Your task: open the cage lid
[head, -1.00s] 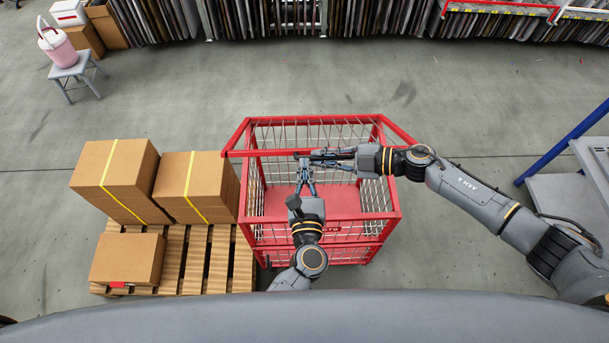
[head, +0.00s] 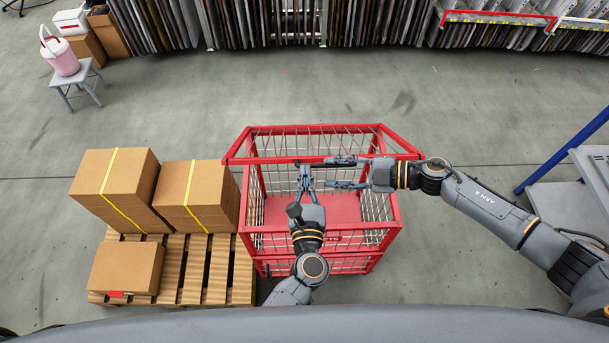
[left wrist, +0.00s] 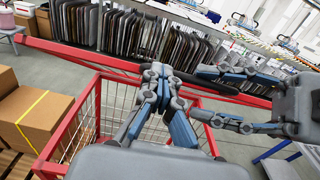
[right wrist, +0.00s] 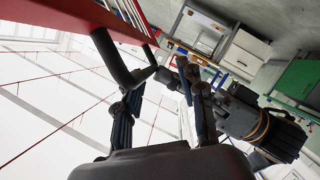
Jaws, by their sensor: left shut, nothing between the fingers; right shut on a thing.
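The red wire cage (head: 385,236) stands in the middle of the head view. Its red-framed lid (head: 240,160) is raised at a tilt, with its near bar above the cage opening. The bar also crosses the left wrist view (left wrist: 75,52). A black handle (right wrist: 114,62) on the bar shows in the right wrist view. My right gripper (head: 334,172) is at this handle, shut on it with the fingers some way apart. My left gripper (head: 305,168) is shut and empty, over the cage just on the near side of the bar. Its fingertips (left wrist: 158,72) overlap the bar in the left wrist view.
Cartons (head: 115,187) stand on a wooden pallet (head: 240,270) close to the cage's left side. A grey table with a blue leg (head: 565,155) is at the right. The floor behind the cage is clear.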

